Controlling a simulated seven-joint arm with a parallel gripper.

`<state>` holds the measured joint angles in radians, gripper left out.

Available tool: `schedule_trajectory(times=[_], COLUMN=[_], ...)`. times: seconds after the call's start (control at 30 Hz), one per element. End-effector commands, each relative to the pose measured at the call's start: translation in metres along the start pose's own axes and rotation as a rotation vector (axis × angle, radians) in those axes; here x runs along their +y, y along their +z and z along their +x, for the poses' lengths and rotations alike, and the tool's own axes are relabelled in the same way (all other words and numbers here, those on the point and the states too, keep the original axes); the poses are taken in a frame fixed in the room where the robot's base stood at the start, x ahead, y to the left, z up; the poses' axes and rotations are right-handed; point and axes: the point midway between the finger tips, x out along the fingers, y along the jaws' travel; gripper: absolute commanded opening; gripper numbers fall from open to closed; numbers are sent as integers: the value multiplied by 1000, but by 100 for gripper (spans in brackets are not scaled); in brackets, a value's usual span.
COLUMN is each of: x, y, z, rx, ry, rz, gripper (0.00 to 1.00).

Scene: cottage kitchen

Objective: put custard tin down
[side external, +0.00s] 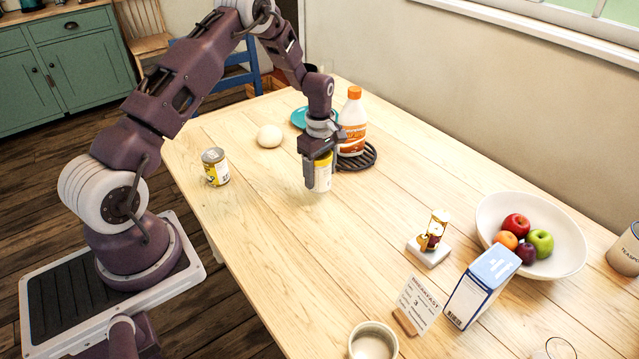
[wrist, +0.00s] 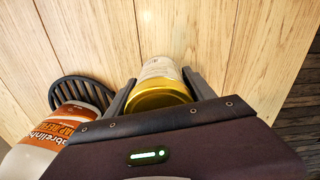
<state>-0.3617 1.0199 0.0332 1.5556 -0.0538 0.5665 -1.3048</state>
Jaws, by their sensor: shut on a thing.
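The custard tin (side external: 324,178), pale with yellow and with a gold lid, is held in my gripper (side external: 318,168) over the middle of the wooden table. The tin looks about upright. My gripper is shut on it, with one finger on either side. In the wrist view the tin (wrist: 162,72) sits between my gripper's fingers (wrist: 158,88), its gold lid towards the camera. The label's wording cannot be read. I cannot tell whether its base touches the table (side external: 250,210).
An orange-capped bottle (side external: 353,125) stands close by on a black trivet (side external: 368,158).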

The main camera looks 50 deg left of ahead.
Motion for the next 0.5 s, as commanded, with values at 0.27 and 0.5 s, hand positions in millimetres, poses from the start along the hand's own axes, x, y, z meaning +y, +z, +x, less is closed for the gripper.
schedule_trajectory(times=[0.27,0.5], x=[0,0], y=[0,0], z=[33,36], rx=[-1,0], ry=[1,1], rz=[0,0], gripper=[9,9])
